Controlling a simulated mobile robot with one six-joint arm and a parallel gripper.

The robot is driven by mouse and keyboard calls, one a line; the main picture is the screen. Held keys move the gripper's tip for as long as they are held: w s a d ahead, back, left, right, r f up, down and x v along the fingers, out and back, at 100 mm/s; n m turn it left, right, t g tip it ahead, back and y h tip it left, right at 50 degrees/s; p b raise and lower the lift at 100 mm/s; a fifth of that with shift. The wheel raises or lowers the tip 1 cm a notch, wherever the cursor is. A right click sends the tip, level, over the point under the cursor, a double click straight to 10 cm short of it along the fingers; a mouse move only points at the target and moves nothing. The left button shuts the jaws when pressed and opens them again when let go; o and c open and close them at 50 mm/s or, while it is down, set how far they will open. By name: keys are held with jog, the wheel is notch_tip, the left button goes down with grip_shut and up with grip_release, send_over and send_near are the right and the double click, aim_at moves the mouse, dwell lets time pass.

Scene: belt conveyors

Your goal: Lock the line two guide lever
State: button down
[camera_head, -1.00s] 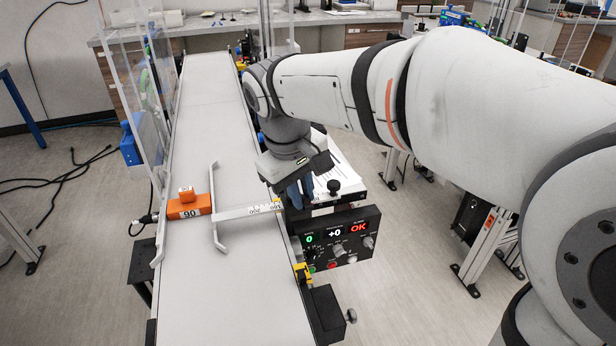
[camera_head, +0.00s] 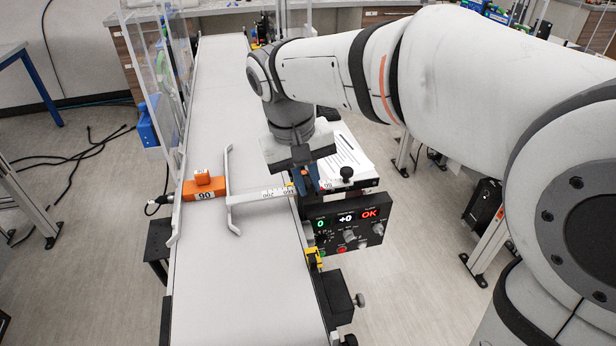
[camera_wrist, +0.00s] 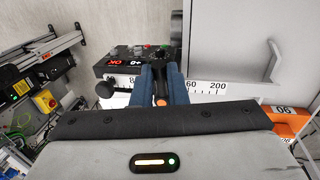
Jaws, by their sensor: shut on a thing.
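My gripper (camera_head: 308,183) points down at the right edge of the belt, beside the outer end of the guide's scale bar (camera_head: 262,194). Its blue fingers (camera_wrist: 159,80) are closed around a small part with an orange end (camera_wrist: 160,102), which looks like the guide lever. The fingers hide most of it, so its exact angle cannot be told.
The black control panel (camera_head: 345,227) reads 0, +0 and a red OK, close to the gripper. A black knob (camera_head: 347,172) stands right of the fingers. An orange block marked 90 (camera_head: 204,187) sits at the belt's left side. The belt (camera_head: 225,290) is otherwise clear.

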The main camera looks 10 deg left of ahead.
jog(key=c, duration=1.4)
grip_release()
jog(key=shift+c, duration=0.2)
jog(key=shift+a+r, duration=0.1)
notch_tip(320, 180, up, 8)
jog(key=a, duration=0.1)
jog(key=shift+s+a+f, duration=0.15)
jog(key=shift+s+f, duration=0.1)
jog(key=shift+s, duration=0.05)
jog(key=s+d+f+m, duration=0.1)
jog(key=s+d+f, duration=0.2)
jog(key=d, duration=0.4)
jog(key=s+d+f+m+t+y, duration=0.1)
jog(key=s+d+f+m, duration=0.1)
jog(key=d+f, duration=0.4)
jog(key=s+d+f+m+y, duration=0.1)
jog(key=s+d+f, duration=0.3)
jog(key=d, duration=0.5)
jog(key=shift+s+d+f+m+t, duration=0.15)
jog(key=shift+s+f+m+t, duration=0.2)
jog(key=shift+f, duration=0.35)
